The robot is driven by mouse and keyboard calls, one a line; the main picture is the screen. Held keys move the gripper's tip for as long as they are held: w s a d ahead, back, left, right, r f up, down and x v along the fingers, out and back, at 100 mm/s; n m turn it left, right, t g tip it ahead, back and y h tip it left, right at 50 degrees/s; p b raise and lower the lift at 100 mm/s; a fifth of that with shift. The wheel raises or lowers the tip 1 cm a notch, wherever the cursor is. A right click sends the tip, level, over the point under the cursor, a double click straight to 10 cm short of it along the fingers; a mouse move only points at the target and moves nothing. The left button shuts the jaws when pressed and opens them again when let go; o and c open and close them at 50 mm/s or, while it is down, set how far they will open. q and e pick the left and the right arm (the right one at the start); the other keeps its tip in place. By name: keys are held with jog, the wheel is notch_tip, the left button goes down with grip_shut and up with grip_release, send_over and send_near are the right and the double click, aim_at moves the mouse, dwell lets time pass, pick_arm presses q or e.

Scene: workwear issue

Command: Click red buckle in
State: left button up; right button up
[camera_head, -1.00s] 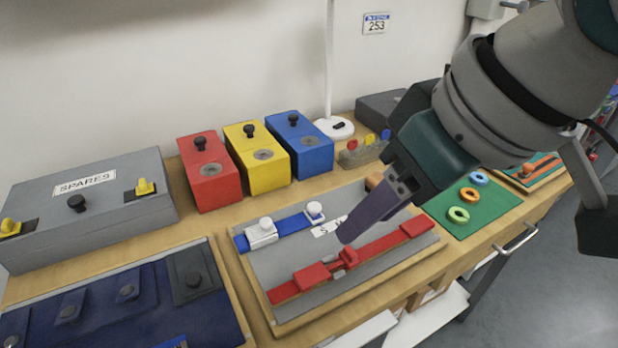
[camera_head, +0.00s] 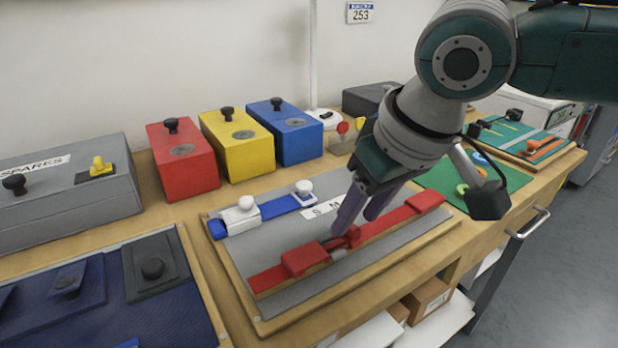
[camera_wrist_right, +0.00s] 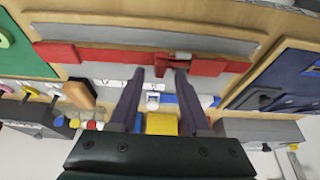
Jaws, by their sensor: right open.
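The red strap (camera_head: 393,222) lies across the grey board with its two buckle halves near each other. The block-shaped half (camera_head: 304,259) is on the left, and the smaller clip half (camera_head: 350,238) is right of it. A small grey part (camera_head: 338,253) shows beside the clip half. Whether the halves are joined I cannot tell. My right gripper (camera_head: 356,226) is open, its two purple fingers pointing down at the clip half. In the right wrist view the fingertips (camera_wrist_right: 158,74) are spread near the clip half (camera_wrist_right: 164,64), by the block half (camera_wrist_right: 207,67). My left gripper is not in view.
A blue strap with a white buckle (camera_head: 240,217) lies behind on the same board (camera_head: 262,305). Red (camera_head: 183,163), yellow (camera_head: 243,147) and blue (camera_head: 284,133) boxes stand behind it. A navy garment panel (camera_head: 80,310) is at left, a green mat (camera_head: 437,177) at right.

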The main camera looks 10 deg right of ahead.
jog(key=shift+w+f, duration=0.25)
jog(key=shift+f, duration=0.35)
jog(key=shift+a, duration=0.1)
grip_shut()
dwell(1.0)
